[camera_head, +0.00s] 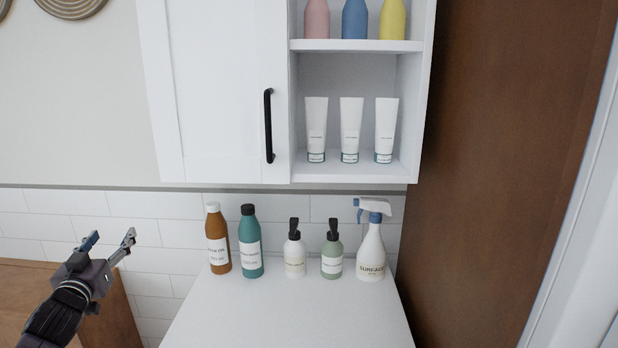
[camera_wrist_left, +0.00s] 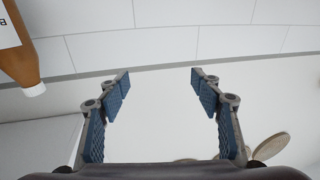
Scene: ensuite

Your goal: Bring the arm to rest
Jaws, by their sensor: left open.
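My left gripper (camera_head: 110,243) is in the lower left of the head view, left of the white counter and in front of the tiled wall. Its two fingers are spread apart and nothing is between them. In the left wrist view the open fingers (camera_wrist_left: 160,88) frame only bare wall. A brown bottle with a white cap (camera_head: 218,240) stands at the counter's left end, to the right of the gripper and apart from it. It also shows at the upper left of the left wrist view (camera_wrist_left: 18,55). My right gripper is not in view.
On the white counter (camera_head: 285,315) stand a teal bottle (camera_head: 250,242), two pump bottles (camera_head: 295,255) and a spray bottle (camera_head: 371,250). A white wall cabinet (camera_head: 225,90) with open shelves hangs above. A wooden surface (camera_head: 120,315) is at lower left. The counter's front is clear.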

